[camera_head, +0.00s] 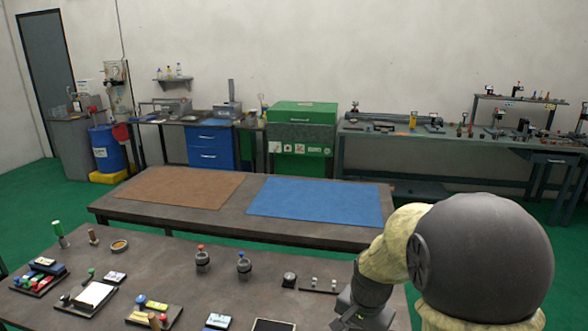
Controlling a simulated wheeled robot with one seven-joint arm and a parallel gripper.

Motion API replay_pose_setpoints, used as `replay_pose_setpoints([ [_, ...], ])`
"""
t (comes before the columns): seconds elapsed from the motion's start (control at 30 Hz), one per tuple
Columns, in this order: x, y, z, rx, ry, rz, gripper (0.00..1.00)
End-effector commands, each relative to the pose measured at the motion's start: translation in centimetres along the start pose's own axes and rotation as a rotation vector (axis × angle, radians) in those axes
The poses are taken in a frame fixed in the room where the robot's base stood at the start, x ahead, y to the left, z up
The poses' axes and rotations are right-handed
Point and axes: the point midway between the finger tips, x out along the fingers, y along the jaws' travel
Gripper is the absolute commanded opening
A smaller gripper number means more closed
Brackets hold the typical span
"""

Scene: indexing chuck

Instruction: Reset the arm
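My arm fills the lower right of the head view, with a large dark grey rounded joint and pale yellow links. Its end bends down over the near table (150,262). My gripper (352,316) is at the bottom edge of the picture, dark grey and partly cut off. Its fingers are too small and hidden to tell open from shut. No held object can be made out.
The near table bears two dark cylindrical fixtures with red (202,262) and blue (244,265) tops, a dial (289,280), and several trays and tools on the left. Behind stands a table with a brown mat (180,188) and a blue mat (315,201). Workbenches line the wall.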

Motion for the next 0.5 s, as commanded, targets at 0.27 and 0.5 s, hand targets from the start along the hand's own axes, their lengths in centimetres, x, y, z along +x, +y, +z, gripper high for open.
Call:
replay_pose_setpoints([
  [0.27, -1.6, 6.2, 6.3, -0.528, 0.091, -0.015, 0.43],
  [0.5, -1.7, 7.2, 7.5, -0.651, 0.111, -0.008, 0.43],
])
